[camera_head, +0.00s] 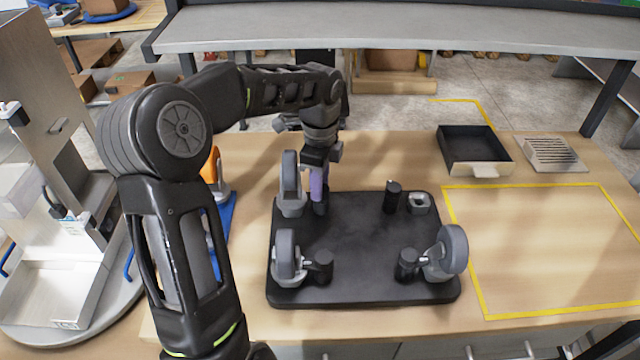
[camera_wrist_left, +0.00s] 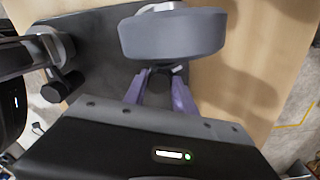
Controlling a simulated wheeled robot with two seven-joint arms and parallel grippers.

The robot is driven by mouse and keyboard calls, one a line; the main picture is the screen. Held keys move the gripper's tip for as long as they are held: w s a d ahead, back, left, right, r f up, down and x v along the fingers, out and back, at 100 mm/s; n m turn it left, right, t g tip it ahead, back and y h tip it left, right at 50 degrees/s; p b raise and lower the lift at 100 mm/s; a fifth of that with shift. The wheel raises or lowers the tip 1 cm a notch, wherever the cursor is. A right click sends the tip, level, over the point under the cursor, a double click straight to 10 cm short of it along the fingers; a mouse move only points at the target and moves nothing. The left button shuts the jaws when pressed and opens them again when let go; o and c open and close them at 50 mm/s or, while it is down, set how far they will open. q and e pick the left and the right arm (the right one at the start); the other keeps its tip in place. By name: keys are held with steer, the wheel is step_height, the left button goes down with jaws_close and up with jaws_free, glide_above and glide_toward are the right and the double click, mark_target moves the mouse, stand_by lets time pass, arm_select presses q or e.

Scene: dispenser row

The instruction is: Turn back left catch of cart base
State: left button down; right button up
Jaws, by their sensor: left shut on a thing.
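The cart base (camera_head: 365,235) is a black plate lying on the wooden table. Grey caster wheels stand at its far left (camera_head: 290,178), near left (camera_head: 285,254) and near right (camera_head: 453,249) corners. Black catches with round knobs sit beside the corners. My left gripper (camera_head: 319,190) reaches down at the far left corner, its purple fingers shut on the left catch (camera_head: 321,208). In the left wrist view the catch's dark knob (camera_wrist_left: 159,84) shows between the fingers, close to the wheel (camera_wrist_left: 172,35). The fingers hide part of the catch. My right gripper is not in view.
The far right corner has a grey seat (camera_head: 419,202) without a wheel and a black catch (camera_head: 393,197). A black tray (camera_head: 478,168) and a slotted metal plate (camera_head: 550,154) lie at the back right. The yellow-taped area (camera_head: 545,240) is clear.

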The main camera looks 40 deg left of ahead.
arm_select(q)
steer(key=n+b, duration=0.1)
steer(key=n, duration=0.5)
steer(key=shift+s, duration=0.1)
steer(key=n+b, duration=0.1)
steer(key=n, duration=0.5)
steer(key=shift+d+n, duration=0.15)
steer(key=shift+n, duration=0.25)
steer(key=c, duration=1)
jaws_free()
step_height(320, 180, up, 8)
steer(key=shift+f, duration=0.1)
steer(key=shift+s, duration=0.1)
